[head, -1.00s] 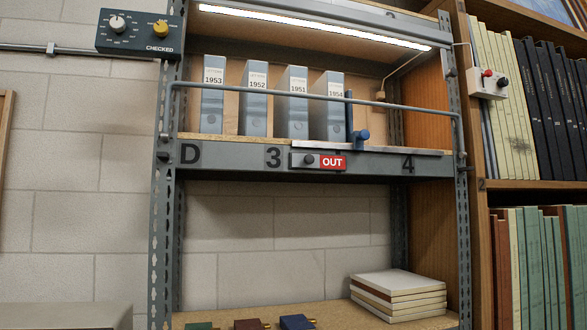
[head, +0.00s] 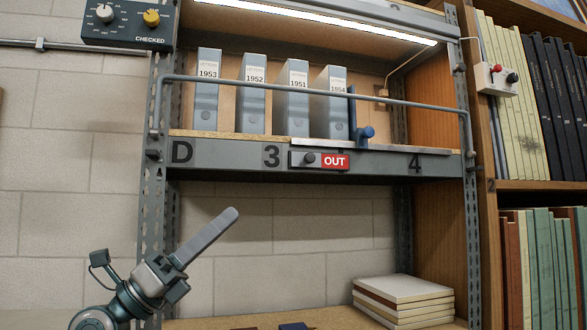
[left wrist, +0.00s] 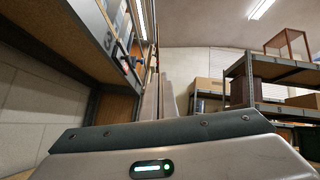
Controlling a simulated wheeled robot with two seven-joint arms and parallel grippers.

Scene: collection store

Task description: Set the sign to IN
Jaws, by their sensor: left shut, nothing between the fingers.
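The sign (head: 335,162) is a small red plate reading OUT in white, with a dark round knob (head: 309,158) at its left, on the grey shelf edge between the labels 3 and 4. My left gripper (head: 229,216) is in the head view below and left of the sign, apart from it, in front of the open bay under the shelf. Its fingers are together, pointing up and right, with nothing between them. In the left wrist view the closed fingers (left wrist: 163,95) point away from the camera. My right gripper is not in view.
A grey rail (head: 320,91) runs in front of the upright file boxes (head: 252,95) above the sign. A blue bookend with a knob (head: 363,134) stands right of them. Stacked books (head: 405,297) lie on the lower shelf. A CHECKED control box (head: 130,22) is at upper left.

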